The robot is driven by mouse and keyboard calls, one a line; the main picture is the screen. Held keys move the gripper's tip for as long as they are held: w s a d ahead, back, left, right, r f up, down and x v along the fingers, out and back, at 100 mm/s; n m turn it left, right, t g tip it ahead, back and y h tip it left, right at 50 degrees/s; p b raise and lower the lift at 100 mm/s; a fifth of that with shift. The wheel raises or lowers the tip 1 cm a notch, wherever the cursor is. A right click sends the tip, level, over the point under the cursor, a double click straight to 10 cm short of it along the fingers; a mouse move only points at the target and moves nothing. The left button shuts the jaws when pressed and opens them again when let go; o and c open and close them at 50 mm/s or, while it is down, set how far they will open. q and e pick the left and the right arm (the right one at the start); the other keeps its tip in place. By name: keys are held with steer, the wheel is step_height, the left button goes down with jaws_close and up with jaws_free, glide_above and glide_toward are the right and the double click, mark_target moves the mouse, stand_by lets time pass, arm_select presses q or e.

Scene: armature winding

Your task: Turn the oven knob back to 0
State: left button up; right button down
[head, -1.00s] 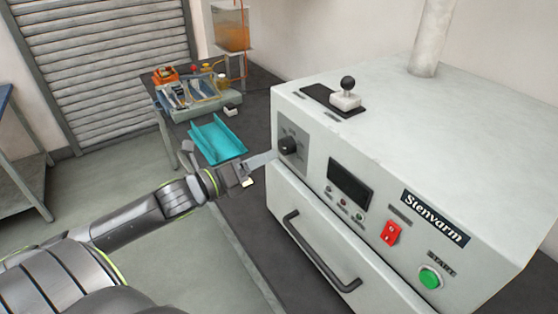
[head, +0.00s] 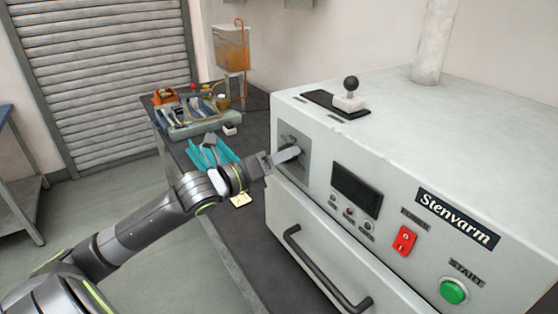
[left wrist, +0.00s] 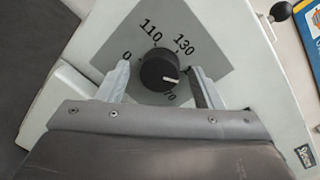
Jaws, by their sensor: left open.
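The oven (head: 400,130) is a pale box with a grey dial plate (head: 305,155) at the left of its front. In the left wrist view the round black knob (left wrist: 157,70) sits on that plate, with printed marks 0, 110 and 130 and one partly hidden mark ending in 70. The knob's white pointer line faces lower right, near the partly hidden mark and away from 0. My left gripper (head: 287,155) is at the dial and covers most of the knob in the head view. Its open fingers (left wrist: 160,72) stand on either side of the knob, with visible gaps. My right gripper is out of view.
The oven front also has a dark display (head: 356,190), a red switch (head: 404,240), a green button (head: 453,291) and a dark drawer handle (head: 320,270).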

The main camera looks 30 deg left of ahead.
arm_select(q)
steer(key=c, duration=1)
steer(key=shift+o, duration=0.2)
